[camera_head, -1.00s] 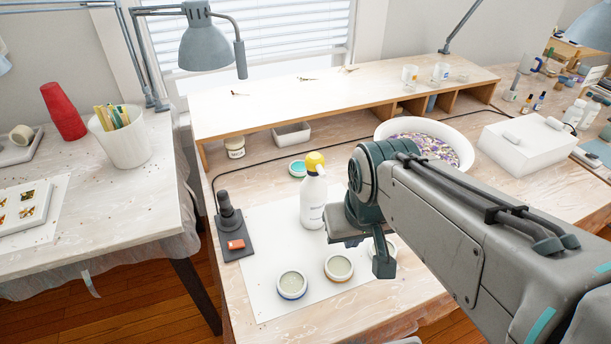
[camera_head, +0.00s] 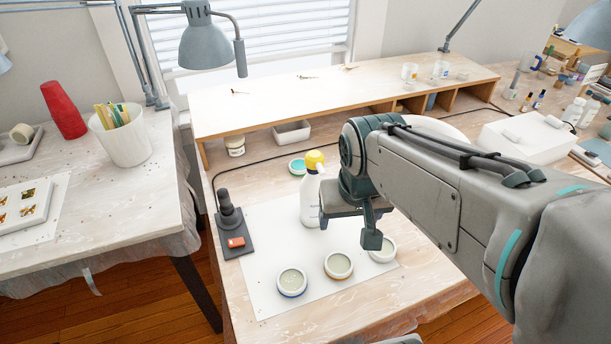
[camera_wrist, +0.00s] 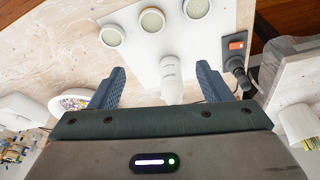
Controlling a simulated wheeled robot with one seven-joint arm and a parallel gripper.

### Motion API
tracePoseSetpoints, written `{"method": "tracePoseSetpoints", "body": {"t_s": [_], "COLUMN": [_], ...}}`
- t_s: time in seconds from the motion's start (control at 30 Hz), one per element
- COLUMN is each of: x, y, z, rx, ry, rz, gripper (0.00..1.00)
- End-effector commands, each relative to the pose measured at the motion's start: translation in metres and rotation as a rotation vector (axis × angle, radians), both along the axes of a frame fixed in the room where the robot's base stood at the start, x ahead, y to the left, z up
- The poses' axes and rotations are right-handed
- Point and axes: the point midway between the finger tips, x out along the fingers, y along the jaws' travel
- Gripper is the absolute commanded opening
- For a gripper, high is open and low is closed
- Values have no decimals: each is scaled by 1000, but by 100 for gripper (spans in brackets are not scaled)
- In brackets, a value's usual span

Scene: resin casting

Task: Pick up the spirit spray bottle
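The spirit spray bottle (camera_head: 311,195) is white with a yellow top and stands upright on the white sheet on the bench. In the wrist view its white body (camera_wrist: 171,78) shows between my two fingers, nearer the right one, with its top hidden behind my gripper's housing. My gripper (camera_wrist: 163,85) is open, with blue-grey fingers spread wide and a gap on both sides of the bottle. In the head view my gripper (camera_head: 345,208) is just right of the bottle and overlaps its right edge. I cannot tell whether they touch there.
Several shallow round dishes, one of them blue-rimmed (camera_head: 292,282), sit on the white sheet (camera_head: 262,285) in front of the bottle. A dark stand with an orange piece (camera_head: 236,243) is at left. A raised shelf (camera_head: 330,95) runs along the back.

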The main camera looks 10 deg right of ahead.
Motion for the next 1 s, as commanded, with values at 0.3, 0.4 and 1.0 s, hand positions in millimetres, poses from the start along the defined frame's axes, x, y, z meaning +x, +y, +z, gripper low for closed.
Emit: {"method": "tracePoseSetpoints", "body": {"t_s": [0.3, 0.4, 1.0], "x": [123, 162, 257], "y": [4, 9, 20], "z": [26, 26, -14], "rx": [-25, -32, -37], "ry": [-31, -51, -117], "rz": [-259, -340, -528], "gripper": [71, 71, 71]}}
